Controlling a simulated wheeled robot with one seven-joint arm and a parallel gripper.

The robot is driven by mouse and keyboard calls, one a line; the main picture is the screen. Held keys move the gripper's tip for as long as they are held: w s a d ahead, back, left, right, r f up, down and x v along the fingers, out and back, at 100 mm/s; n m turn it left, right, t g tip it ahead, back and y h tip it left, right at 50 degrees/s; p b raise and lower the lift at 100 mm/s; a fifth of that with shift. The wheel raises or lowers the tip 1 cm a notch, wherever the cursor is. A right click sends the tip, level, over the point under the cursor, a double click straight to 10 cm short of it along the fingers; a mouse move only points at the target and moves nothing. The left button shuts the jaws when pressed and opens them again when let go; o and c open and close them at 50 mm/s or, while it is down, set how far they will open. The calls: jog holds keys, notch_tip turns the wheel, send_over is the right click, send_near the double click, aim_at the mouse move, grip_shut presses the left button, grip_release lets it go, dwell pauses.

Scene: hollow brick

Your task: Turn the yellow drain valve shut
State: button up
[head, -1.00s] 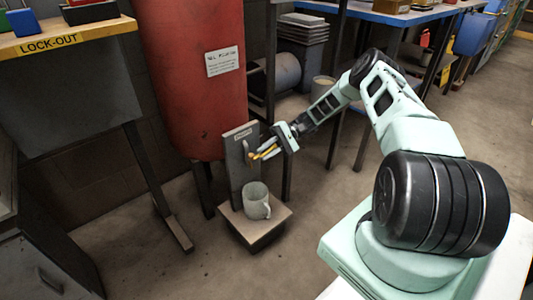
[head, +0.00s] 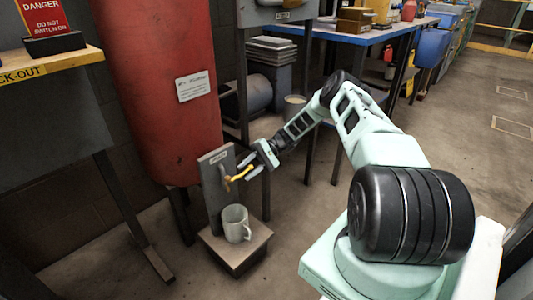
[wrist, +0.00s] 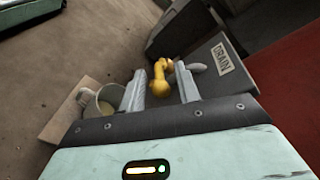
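The yellow drain valve (head: 238,175) sticks out from a grey upright plate (head: 214,196) below the red tank. In the wrist view the valve (wrist: 160,77) lies between the two fingers of my gripper (wrist: 160,89), with a gap showing on each side. The fingers are apart, and I see no clear contact. The plate (wrist: 216,88) carries a "DRAIN" label (wrist: 222,58) there. In the head view my gripper (head: 250,168) is at the valve's free end, coming from the right.
A grey mug (head: 236,224) stands below the valve on a low block (head: 238,252); the mug (wrist: 101,103) also shows in the wrist view. The red tank (head: 160,100) rises behind. A lock-out bench (head: 45,68) stands left, a blue-topped table (head: 345,38) behind right.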

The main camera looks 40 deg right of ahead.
jog(key=d+r+b, duration=0.3)
jog(key=d, duration=1.1)
jog(key=shift+d, duration=0.4)
